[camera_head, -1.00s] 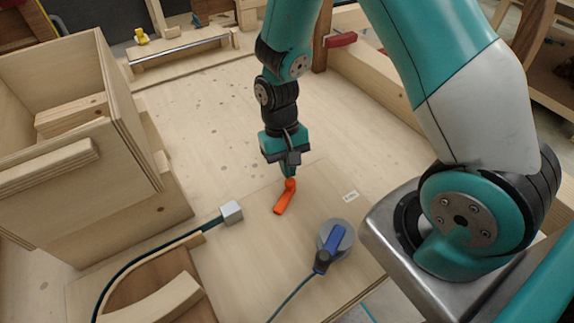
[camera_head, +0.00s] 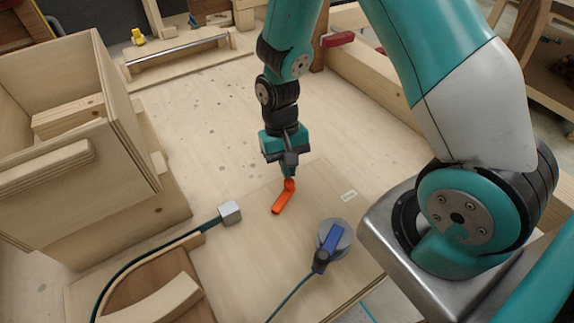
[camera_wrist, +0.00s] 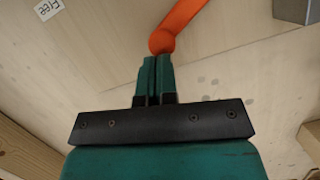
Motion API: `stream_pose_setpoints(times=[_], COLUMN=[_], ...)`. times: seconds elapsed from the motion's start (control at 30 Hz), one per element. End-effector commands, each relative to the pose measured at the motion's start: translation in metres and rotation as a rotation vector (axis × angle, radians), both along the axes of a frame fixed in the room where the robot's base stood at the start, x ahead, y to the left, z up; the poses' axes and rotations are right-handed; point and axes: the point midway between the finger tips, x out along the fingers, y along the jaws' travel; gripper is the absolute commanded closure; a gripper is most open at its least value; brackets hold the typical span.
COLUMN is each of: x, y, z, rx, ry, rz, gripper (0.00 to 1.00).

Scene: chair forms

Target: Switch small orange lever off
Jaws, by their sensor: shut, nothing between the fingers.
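The small orange lever (camera_head: 282,199) lies on the wooden board, its arm pointing down and slightly left from its round pivot end. In the wrist view the lever (camera_wrist: 180,22) runs up and right from its round end. My gripper (camera_head: 289,176) is shut and empty, pointing down right at the lever's round end. In the wrist view the shut fingertips (camera_wrist: 156,62) are just beside that round end. I cannot tell whether they touch it.
A blue-handled grey disc (camera_head: 333,240) with a cable is to the right. A grey cube (camera_head: 230,212) on a dark cable is to the left. A wooden box (camera_head: 75,150) stands at far left. A small label (camera_head: 349,195) lies right of the lever. The board behind is clear.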

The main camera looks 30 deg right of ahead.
Motion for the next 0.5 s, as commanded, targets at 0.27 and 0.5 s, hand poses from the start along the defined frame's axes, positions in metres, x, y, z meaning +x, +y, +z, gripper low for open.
stream_pose_setpoints(times=[0.27,0.5], x=[-0.0011,-0.0015], y=[-0.0007,-0.0011], z=[-0.0002,-0.0002], rx=[0.0,0.001], ry=[0.001,0.001], rz=[-0.016,-0.028], gripper=[1.0,1.0])
